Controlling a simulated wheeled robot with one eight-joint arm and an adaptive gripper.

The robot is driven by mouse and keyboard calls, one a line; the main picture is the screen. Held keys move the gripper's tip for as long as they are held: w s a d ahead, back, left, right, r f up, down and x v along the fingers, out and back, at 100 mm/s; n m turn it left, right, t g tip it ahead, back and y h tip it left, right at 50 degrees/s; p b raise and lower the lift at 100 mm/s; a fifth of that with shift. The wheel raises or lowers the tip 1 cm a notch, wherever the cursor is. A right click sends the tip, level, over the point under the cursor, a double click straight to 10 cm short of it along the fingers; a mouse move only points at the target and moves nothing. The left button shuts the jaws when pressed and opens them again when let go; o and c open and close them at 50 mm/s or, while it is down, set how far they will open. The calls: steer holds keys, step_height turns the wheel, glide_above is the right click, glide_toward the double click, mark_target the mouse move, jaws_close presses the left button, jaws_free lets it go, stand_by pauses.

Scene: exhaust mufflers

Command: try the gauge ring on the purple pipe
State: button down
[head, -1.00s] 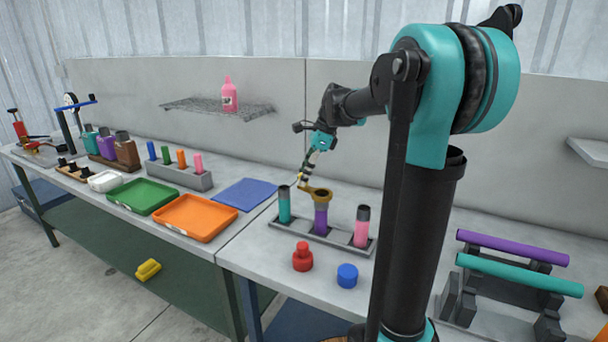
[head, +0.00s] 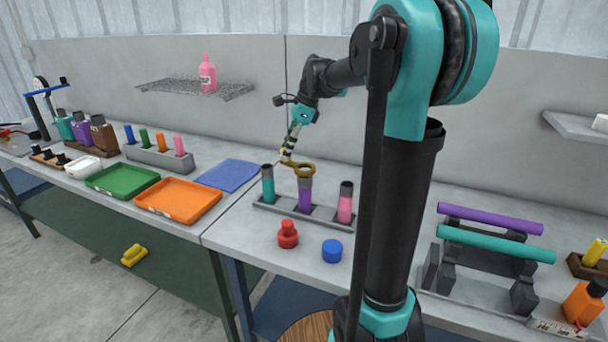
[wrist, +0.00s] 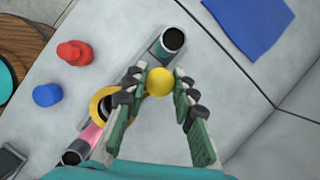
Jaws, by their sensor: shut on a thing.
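The brass gauge ring (head: 303,169) is at the top of the purple pipe (head: 305,196), which stands upright in the grey rack (head: 325,217) between the teal pipe (head: 268,188) and the pink pipe (head: 345,206). The pipe's grey upper band shows below the ring. I cannot tell whether the ring is around the pipe end or just above it. My gripper (head: 288,155) is shut on the ring's yellow knob (wrist: 158,82). In the wrist view the ring (wrist: 98,102) lies left of the knob, partly behind a finger, and the purple pipe is hidden.
A red bottle-shaped part (head: 288,234) and a blue cap (head: 332,250) stand in front of the rack. A blue mat (head: 228,175) and orange tray (head: 180,199) lie to the left. A stand with purple and teal tubes (head: 495,243) is at right, beyond my arm.

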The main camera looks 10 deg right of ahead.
steer(key=shift+r, duration=2.9)
